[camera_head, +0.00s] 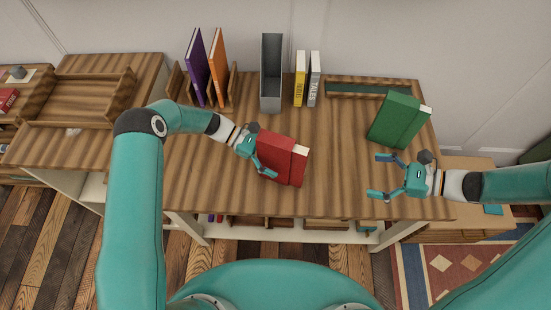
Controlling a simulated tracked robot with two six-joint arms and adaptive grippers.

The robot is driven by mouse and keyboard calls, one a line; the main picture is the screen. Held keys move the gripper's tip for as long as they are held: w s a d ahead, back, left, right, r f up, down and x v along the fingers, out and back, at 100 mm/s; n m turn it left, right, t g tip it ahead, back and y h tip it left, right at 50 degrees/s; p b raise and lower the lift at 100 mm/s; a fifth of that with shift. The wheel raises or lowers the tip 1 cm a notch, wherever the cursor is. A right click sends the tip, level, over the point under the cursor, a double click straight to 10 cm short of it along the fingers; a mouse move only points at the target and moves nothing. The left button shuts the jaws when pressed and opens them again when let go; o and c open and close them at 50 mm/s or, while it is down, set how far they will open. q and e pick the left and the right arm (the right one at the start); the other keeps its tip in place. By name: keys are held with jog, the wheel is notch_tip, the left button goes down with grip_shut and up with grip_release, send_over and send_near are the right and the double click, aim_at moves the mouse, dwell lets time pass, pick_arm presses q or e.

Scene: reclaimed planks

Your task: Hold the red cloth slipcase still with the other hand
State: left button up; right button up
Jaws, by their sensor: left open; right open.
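The red cloth slipcase (276,154) stands near the middle of the table. Its right side shows a red band with a pale patch at the top; I cannot tell whether this is a book inside it. My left gripper (259,151) is open at the slipcase's left end, one finger by its far side and one by its near side. I cannot tell whether the fingers touch it. My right gripper (381,175) is open and empty, to the right of the slipcase and apart from it, with its fingers pointing left.
A green book or case (397,121) stands tilted beyond my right gripper. At the back are a grey upright holder (271,75), a yellow book (299,78), a white book (314,79), a rack with purple (196,68) and orange (218,66) books, and a long tray (345,88).

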pick_arm(q)
jog(key=b+v, duration=0.2)
jog(key=v, duration=0.5)
jog(key=shift+b, duration=0.4)
jog(key=o, duration=0.3)
jog(key=v, duration=1.2)
